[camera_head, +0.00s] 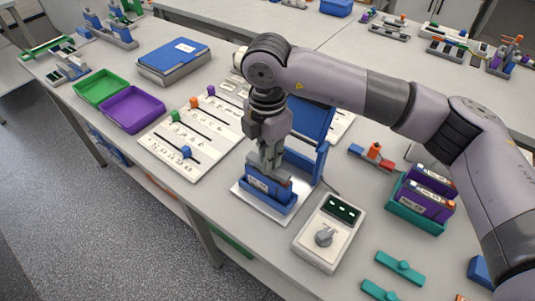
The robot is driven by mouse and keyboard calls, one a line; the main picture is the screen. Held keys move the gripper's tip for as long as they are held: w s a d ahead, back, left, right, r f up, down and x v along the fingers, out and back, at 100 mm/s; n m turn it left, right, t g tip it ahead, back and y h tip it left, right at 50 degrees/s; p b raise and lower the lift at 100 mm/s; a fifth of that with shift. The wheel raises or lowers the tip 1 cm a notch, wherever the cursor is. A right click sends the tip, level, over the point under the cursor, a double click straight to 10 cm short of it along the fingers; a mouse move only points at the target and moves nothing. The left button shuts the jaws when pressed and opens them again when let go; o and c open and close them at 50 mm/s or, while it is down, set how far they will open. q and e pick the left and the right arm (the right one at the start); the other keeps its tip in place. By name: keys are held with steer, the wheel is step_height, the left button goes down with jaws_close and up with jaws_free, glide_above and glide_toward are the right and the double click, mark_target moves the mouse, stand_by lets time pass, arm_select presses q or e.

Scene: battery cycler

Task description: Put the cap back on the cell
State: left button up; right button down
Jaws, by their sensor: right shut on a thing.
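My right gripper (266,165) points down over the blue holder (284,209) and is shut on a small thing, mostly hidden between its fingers. A blue cell with a pale label (258,184) sits in the holder, directly under the fingertips. A small orange-brown part (286,182) shows at its right end. I cannot tell whether the held thing is the cap, or whether it touches the cell. The holder has a raised blue back and stands on a white plate. My left gripper is not in view.
A meter with a dial (329,233) stands close at the right. Beyond it, a teal tray (413,217) holds purple cells. A slider board (190,140), purple tray (132,110) and green tray (101,88) lie left. An orange-topped block (374,151) is behind.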

steer(key=shift+f+b, duration=0.2)
steer(key=shift+b, duration=0.8)
stand_by(1.6)
steer(key=shift+f+b, duration=0.45)
steer(key=shift+b, duration=0.1)
stand_by(0.3)
stand_by(0.4)
steer(key=c, duration=1.5)
jaws_free()
steer(key=shift+o, duration=0.3)
steer(key=o, duration=0.4)
steer(key=shift+r, duration=0.15)
steer(key=shift+r+p, duration=1.6)
steer(key=shift+r, duration=1.8)
